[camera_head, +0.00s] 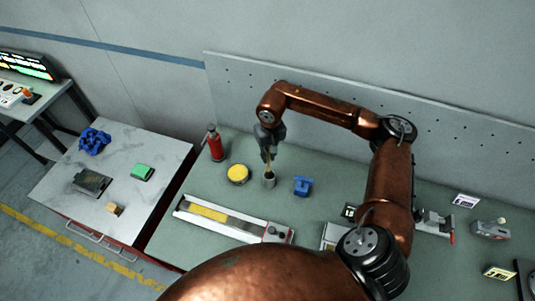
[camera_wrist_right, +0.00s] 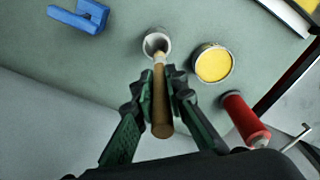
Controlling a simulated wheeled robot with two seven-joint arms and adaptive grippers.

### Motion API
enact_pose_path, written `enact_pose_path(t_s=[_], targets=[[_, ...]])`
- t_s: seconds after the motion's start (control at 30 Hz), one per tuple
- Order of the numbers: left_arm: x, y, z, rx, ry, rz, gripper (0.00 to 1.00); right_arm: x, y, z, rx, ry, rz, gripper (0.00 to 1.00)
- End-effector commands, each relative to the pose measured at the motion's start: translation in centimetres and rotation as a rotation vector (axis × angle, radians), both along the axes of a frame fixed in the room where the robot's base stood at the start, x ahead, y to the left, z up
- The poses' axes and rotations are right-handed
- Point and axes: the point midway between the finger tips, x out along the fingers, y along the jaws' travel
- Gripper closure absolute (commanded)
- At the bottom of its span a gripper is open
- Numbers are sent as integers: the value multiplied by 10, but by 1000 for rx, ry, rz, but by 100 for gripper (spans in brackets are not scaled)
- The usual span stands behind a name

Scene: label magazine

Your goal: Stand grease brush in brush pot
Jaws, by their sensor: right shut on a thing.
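The brush pot (camera_head: 269,180), a small grey cup, stands upright on the green bench; it also shows in the right wrist view (camera_wrist_right: 149,46). My right gripper (camera_head: 269,147) is above the pot, its fingers shut on the wooden handle of the grease brush (camera_head: 268,159). In the right wrist view the brush (camera_wrist_right: 161,105) runs between the fingertips (camera_wrist_right: 160,92), its far end at the pot's mouth. I cannot tell how deep that end sits in the pot. In the head view the brush looks close to upright. My left gripper is out of view.
A round tin with yellow contents (camera_head: 238,174) and a red bottle (camera_head: 214,143) stand left of the pot. A blue block-like part (camera_head: 302,186) is close on its right. A long metal tray (camera_head: 240,224) lies in front. A pegboard panel (camera_head: 350,105) rises behind.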

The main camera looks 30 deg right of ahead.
Motion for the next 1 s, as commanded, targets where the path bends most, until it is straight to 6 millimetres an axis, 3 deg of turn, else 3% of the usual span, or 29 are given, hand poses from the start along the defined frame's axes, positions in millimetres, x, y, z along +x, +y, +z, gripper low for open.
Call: enact_pose_path(t_s=[0.1, 0.17, 0.33, 0.43, 0.73, 1.0], targets=[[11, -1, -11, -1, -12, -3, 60, -2, -1, -12, -2, 0, -1, 100], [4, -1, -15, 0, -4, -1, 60, 1, -1, -17, -2, 2, -1, 100], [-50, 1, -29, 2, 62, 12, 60, 5, -1, -32, -1, 5, 0, 100], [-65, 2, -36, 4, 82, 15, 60, 6, -1, -40, -1, 6, 0, 100], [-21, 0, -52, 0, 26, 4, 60, 5, -1, -62, 0, 5, -1, 100], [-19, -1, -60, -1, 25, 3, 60, 5, -1, -71, -1, 5, -1, 100]])
